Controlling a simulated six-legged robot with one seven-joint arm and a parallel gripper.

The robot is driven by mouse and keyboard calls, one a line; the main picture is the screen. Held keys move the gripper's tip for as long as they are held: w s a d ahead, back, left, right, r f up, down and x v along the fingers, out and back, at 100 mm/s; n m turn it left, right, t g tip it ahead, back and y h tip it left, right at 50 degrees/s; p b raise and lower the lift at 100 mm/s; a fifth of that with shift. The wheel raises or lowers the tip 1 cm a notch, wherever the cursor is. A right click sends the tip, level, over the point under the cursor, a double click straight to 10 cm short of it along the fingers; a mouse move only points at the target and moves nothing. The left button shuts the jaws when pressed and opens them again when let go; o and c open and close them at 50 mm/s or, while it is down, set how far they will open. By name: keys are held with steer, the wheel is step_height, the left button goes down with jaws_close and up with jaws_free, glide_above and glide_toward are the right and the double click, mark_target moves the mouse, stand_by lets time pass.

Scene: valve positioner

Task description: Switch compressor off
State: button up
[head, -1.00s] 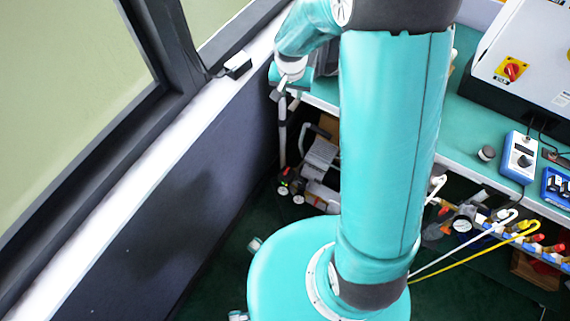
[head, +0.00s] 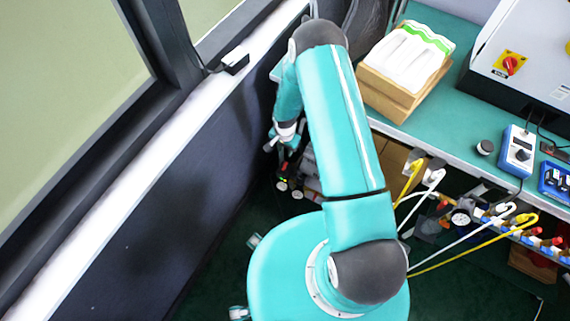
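The compressor (head: 309,178) is under the bench at the left, by the dark wall panel. It is mostly hidden behind my arm; a grey part of its body shows. Two small round dials (head: 283,186) with red and green marks show at its lower left. My gripper (head: 279,146) hangs above and slightly left of the compressor in the picture. Its fingers look apart, with nothing visible between them. No touch with the compressor can be made out, and its switch cannot be picked out.
The green bench (head: 432,125) carries a box of white packets (head: 407,62), a control cabinet with a red knob (head: 510,66) and a blue meter (head: 517,152). Hoses (head: 470,248) and fittings hang below it. The window wall (head: 150,200) bounds the left side.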

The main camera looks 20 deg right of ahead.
mark_target(285, 165)
step_height(285, 165, down, 13)
stand_by(0.4)
jaws_close()
